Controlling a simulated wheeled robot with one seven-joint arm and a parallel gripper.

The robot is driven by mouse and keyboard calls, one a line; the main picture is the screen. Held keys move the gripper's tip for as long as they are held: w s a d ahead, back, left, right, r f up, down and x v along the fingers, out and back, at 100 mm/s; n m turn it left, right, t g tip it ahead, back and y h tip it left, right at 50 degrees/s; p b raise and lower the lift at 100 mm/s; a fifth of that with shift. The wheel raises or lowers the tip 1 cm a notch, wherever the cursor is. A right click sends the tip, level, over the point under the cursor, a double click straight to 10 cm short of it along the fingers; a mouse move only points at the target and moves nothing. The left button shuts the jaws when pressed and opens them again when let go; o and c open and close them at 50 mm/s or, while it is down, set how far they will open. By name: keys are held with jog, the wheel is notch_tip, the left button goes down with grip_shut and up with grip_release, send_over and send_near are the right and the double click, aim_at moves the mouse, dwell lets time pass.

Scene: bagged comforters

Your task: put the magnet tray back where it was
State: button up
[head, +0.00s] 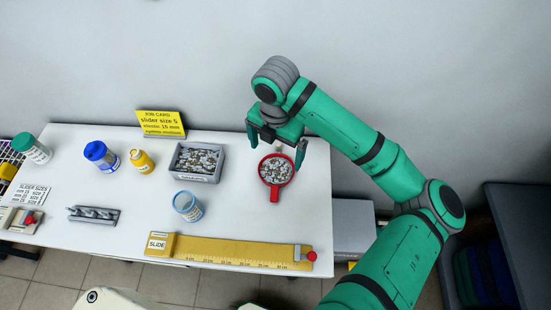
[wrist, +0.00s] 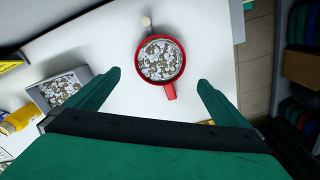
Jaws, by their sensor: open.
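A round red tray (head: 276,185) with a short handle, full of small metal pieces, sits near the right end of the white table. I take it for the magnet tray. In the wrist view the red tray (wrist: 168,92) is ahead of my fingers, its handle pointing back toward the palm. My gripper (head: 276,148) is open and empty, over the table at the tray's far side in the head view. The fingers look apart from the tray; their height above it is hard to tell.
A grey bin (head: 197,162) of metal pieces stands left of the tray. A pale cup with a blue rim (head: 188,206), a yellow bottle (head: 142,161) and a blue-lidded jar (head: 101,156) stand further left. A yellow ruler board (head: 230,252) lies along the front edge.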

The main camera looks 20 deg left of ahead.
jog(key=shift+r, duration=1.2)
